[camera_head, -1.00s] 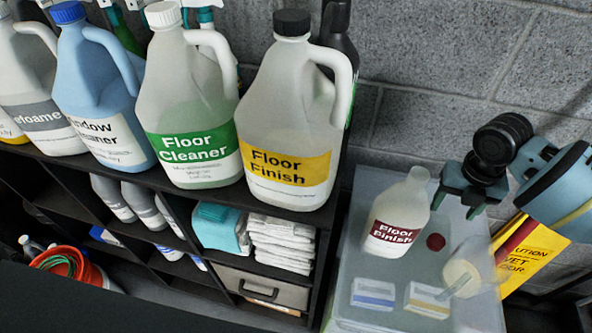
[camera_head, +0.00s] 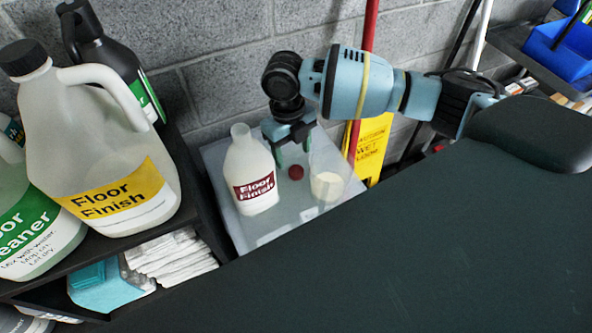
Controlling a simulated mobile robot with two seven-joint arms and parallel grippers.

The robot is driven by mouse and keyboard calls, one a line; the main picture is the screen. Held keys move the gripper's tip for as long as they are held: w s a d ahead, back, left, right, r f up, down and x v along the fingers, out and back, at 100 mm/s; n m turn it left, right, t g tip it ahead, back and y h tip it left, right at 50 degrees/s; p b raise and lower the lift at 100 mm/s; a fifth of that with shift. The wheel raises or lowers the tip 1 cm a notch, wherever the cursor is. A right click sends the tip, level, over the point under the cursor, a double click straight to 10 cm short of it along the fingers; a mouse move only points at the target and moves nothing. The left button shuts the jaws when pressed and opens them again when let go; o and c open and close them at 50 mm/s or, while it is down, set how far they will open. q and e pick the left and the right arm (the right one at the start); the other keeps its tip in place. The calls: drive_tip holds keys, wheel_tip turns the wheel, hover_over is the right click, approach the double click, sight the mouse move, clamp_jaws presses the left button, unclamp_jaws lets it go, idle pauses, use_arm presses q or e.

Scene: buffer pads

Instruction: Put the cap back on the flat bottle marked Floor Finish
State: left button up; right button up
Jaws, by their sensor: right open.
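The flat bottle marked Floor Finish (camera_head: 252,165) is small and whitish with a dark red label. It stands upright with an open neck on a pale grey top (camera_head: 240,229). A dark red round cap (camera_head: 295,172) lies on that top, just right of the bottle. My right gripper (camera_head: 293,152) is open, pointing down, with its fingertips close above and behind the cap in the picture. Nothing shows between the fingers; I cannot tell the exact height. My left gripper is not in view.
A large jug with a yellow Floor Finish label (camera_head: 105,190) stands on the dark shelf at left. A clear cup with pale contents (camera_head: 327,187) stands right of the cap. A yellow wet-floor sign (camera_head: 373,150) and a red pole (camera_head: 369,30) are behind.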

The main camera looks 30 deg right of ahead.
sight(296, 170)
drive_tip(key=shift+s+d+f, duration=0.1)
drive_tip(key=shift+s+f, duration=0.1)
drive_tip(key=shift+f, duration=0.65)
drive_tip(key=shift+s+a+f, duration=0.1)
drive_tip(key=shift+s+f, duration=0.05)
drive_tip(key=shift+f, duration=0.7)
drive_tip(key=shift+s+d+f, duration=0.1)
drive_tip(key=shift+s+f, duration=0.1)
drive_tip(key=shift+f, duration=0.65)
drive_tip(key=c, duration=1.1)
